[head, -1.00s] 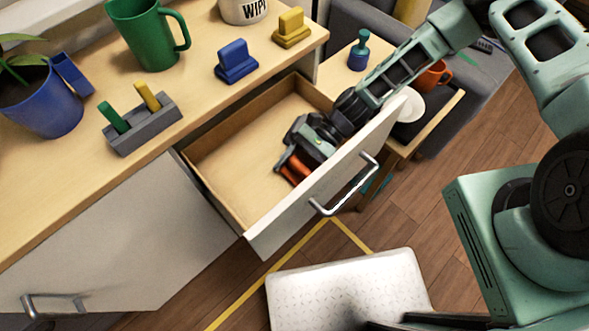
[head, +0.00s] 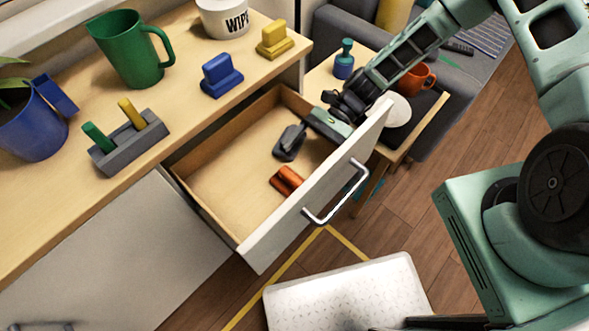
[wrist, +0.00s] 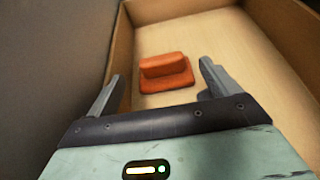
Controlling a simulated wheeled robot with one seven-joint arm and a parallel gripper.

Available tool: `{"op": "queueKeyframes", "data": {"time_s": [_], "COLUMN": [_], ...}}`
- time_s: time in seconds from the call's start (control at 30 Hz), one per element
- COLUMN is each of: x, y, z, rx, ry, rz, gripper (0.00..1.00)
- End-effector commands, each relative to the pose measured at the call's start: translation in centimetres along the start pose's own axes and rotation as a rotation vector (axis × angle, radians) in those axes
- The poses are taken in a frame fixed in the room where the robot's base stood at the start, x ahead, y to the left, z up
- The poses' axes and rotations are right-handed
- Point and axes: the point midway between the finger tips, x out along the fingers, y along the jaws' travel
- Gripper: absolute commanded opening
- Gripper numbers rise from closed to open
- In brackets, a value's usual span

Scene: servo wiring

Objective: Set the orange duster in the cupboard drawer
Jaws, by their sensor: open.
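The orange duster (head: 287,180) lies on the floor of the open cupboard drawer (head: 225,185), close to the drawer's front panel. In the wrist view the duster (wrist: 165,72) sits on its flat base with its grip on top, just beyond the fingertips. My gripper (head: 288,143) is inside the drawer, open and empty, apart from the duster. In the wrist view the two fingers of my gripper (wrist: 158,88) are spread wide, with nothing between them. One finger is partly hidden in the head view.
On the cupboard top stand a blue duster (head: 220,76), a yellow duster (head: 274,40), a grey holder (head: 129,143), a green jug (head: 133,55) and a white tub (head: 222,18). A side table (head: 420,125) stands right of the drawer. The drawer front (head: 315,190) rises beside my gripper.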

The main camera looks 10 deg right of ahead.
Motion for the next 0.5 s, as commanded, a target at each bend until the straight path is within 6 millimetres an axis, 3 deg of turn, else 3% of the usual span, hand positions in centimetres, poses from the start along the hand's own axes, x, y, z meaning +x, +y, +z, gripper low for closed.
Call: {"op": "queueKeyframes", "data": {"time_s": [0.2,0.5], "x": [-2.7,-3.2], "y": [0.0,0.0], "z": [0.0,0.0], "rx": [0.000,0.000], "ry": [0.001,0.000], "rz": [0.000,0.001], "gripper": [0.87,0.87]}}
